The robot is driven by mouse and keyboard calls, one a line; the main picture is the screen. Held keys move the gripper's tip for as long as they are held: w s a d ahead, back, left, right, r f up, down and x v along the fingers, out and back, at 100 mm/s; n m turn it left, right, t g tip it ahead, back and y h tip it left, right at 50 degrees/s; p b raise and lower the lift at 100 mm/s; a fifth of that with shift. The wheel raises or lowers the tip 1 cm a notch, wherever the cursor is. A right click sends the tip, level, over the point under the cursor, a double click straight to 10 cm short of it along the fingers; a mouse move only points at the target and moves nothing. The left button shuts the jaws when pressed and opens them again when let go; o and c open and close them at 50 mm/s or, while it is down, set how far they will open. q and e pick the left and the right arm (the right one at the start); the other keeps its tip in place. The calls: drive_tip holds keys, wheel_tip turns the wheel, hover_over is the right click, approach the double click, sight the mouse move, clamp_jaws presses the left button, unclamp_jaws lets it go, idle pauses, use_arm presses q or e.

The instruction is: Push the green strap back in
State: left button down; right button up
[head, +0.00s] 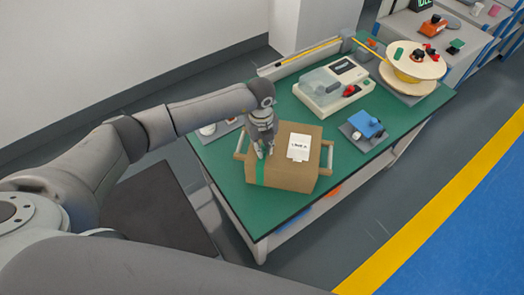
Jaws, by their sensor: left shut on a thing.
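A green strap (260,174) runs down the near left side of a brown cardboard box (293,174) on the green-topped table. The box has a white label (299,148) on top. My left gripper (264,153) points down at the box's top left part, where the strap meets the top edge. It is shut on the green strap, as far as the small view shows. The fingers hide part of the strap. My right gripper is not in view.
Wooden bars (327,158) flank the box. Behind it stand a pale machine (333,88) and a large cable spool (411,67). A blue device (366,125) is to the right.

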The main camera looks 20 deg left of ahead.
use_arm(q)
drive_tip(key=w+b, duration=0.2)
drive_tip(key=w, duration=0.1)
drive_tip(key=shift+w+a+f, duration=0.1)
drive_tip(key=shift+w, duration=0.2)
drive_tip(key=shift+s, duration=0.1)
drive_tip(key=c, duration=1.3)
unclamp_jaws()
drive_tip(key=shift+c, duration=0.2)
drive_tip(key=shift+r, duration=0.2)
wheel_tip(320, 180, up, 12)
drive_tip(key=shift+s, duration=0.15)
drive_tip(key=shift+a+f, duration=0.1)
drive_tip(key=shift+f, duration=0.1)
